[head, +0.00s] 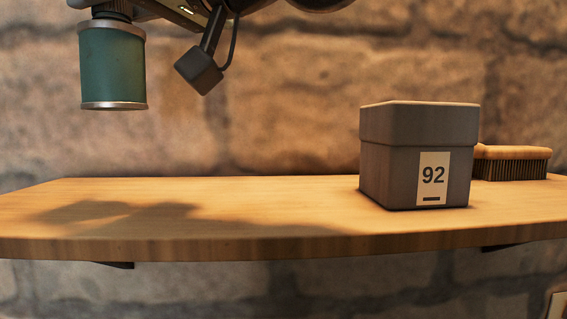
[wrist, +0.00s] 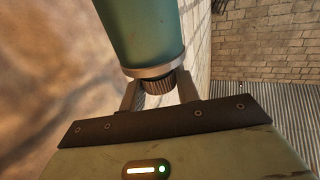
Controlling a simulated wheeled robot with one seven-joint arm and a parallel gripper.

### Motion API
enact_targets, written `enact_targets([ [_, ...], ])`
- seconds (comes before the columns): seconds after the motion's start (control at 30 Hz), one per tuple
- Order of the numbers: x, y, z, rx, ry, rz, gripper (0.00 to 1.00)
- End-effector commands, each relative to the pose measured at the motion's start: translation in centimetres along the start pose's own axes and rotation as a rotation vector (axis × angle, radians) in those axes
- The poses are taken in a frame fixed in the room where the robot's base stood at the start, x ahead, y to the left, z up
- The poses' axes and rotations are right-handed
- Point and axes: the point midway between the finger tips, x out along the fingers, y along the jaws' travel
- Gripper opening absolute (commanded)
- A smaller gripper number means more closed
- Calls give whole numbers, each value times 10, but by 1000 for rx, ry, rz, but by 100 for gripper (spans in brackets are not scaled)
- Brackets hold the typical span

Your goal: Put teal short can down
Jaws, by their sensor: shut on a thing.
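The teal short can (head: 112,67) hangs at the top left of the head view, upright and well above the wooden shelf. It has silver rims at top and bottom. My gripper (head: 112,10) is at its top, partly cut off by the picture's upper edge. In the wrist view the can (wrist: 142,30) shows large, with a dark ribbed knob at its near end. The two fingers of my gripper (wrist: 160,92) are shut on that knob. The can's far end is out of the wrist view.
A wooden shelf (head: 260,215) runs across the head view. A grey lidded box (head: 390,170) marked 92 stands on its right part, with a brush (head: 512,163) behind it at the right. The shelf's left and middle are clear, with a shadow on them. A stone wall stands behind.

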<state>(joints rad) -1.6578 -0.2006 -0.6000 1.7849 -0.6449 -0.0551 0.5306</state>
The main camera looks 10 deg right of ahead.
Motion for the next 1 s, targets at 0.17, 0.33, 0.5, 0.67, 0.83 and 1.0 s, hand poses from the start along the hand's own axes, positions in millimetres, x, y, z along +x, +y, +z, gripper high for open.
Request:
enact_targets([
  [0.17,0,0,-1,0,1,0,0],
  [0.33,0,1,14,-1,0,2,0],
  [0.5,0,2,45,1,-3,3,0],
  [0.67,0,1,60,0,-1,1,0],
  [0.83,0,1,80,1,-2,3,0],
  [1.0,0,0,98,1,-1,0,0],
])
